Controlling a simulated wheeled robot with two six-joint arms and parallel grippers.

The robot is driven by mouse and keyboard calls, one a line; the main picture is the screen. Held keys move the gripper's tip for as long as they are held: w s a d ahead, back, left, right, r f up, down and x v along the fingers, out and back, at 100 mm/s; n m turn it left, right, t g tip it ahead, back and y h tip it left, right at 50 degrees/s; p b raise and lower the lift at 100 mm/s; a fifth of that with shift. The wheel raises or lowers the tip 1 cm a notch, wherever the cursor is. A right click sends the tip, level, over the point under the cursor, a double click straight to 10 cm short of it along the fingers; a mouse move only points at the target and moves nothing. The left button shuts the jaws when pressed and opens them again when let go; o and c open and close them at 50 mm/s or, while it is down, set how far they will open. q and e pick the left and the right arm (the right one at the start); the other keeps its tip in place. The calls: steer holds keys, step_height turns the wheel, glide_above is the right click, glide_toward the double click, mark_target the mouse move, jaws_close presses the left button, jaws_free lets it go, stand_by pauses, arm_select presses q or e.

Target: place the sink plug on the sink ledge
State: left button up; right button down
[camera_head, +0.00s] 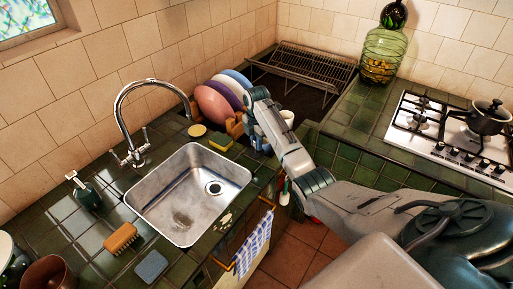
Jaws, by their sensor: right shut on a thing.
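The metal sink (190,195) is set in the dark green tiled counter, with its drain (214,187) in view. The tiled sink ledge (225,222) runs around it. My right gripper (257,143) is beyond the sink's far right corner, beside the dish rack, and points down. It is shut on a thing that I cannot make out. I cannot pick out the sink plug with certainty. My left gripper is not in view.
A chrome tap (135,125) arches over the sink. Plates (213,104) stand in a rack by my right gripper. A yellow sponge (221,140), an orange brush (121,238) and a grey-blue sponge (151,266) lie around the sink. The stove (450,130) is at the right.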

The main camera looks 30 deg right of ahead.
mark_target(257, 152)
step_height(257, 152, down, 3)
steer(key=shift+s+r+p, duration=0.1)
steer(key=shift+p, duration=0.65)
steer(key=shift+f, duration=0.3)
steer(key=c, duration=1.2)
jaws_free()
steer(key=shift+f, duration=0.1)
steer(key=shift+c, duration=0.2)
step_height(257, 152, up, 11)
steer(key=b, duration=0.4)
steer(key=shift+r, duration=0.7)
